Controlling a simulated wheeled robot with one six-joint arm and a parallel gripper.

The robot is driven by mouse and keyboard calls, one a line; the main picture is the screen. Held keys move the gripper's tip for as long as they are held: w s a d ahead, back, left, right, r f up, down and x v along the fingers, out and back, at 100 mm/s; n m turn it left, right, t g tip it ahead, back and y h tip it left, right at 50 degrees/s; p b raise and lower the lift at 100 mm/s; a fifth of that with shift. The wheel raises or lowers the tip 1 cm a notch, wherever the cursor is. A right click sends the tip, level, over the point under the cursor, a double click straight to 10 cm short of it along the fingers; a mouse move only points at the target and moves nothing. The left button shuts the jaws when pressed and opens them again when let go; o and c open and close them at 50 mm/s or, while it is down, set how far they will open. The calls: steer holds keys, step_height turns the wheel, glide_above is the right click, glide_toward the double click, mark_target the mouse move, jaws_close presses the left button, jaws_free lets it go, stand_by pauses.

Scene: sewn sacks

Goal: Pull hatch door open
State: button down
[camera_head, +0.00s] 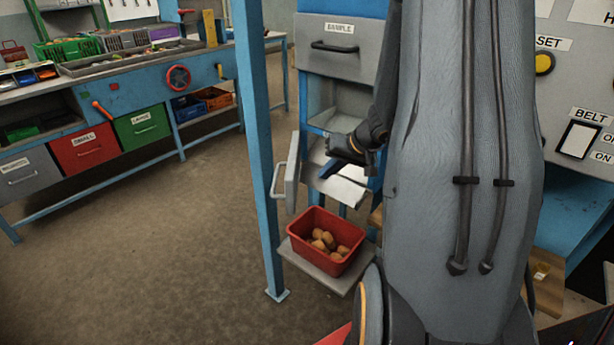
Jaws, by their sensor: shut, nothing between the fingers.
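The grey hatch door (292,184) stands swung out from the blue cabinet, seen nearly edge-on behind the blue post. Its pale bar handle (278,180) is on the left face of the door. The hatch opening behind shows a grey metal inside and a sloping plate (343,189). My arm hides the right part of the cabinet.
A red bin (326,242) of brown potato-like pieces sits on a grey shelf (300,259) below the hatch. The blue post (256,130) stands close to the door's left. A grey SAMPLE drawer (338,57) is above. Open floor (150,250) lies left, before a workbench (145,77).

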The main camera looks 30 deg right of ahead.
steer(key=w+a+f+p, duration=0.2)
steer(key=w+a+f, duration=0.1)
steer(key=w+a, duration=0.1)
steer(key=shift+w+f, duration=0.3)
steer(key=shift+w, duration=0.05)
steer(key=shift+w+b, duration=0.1)
steer(key=shift+b, duration=0.2)
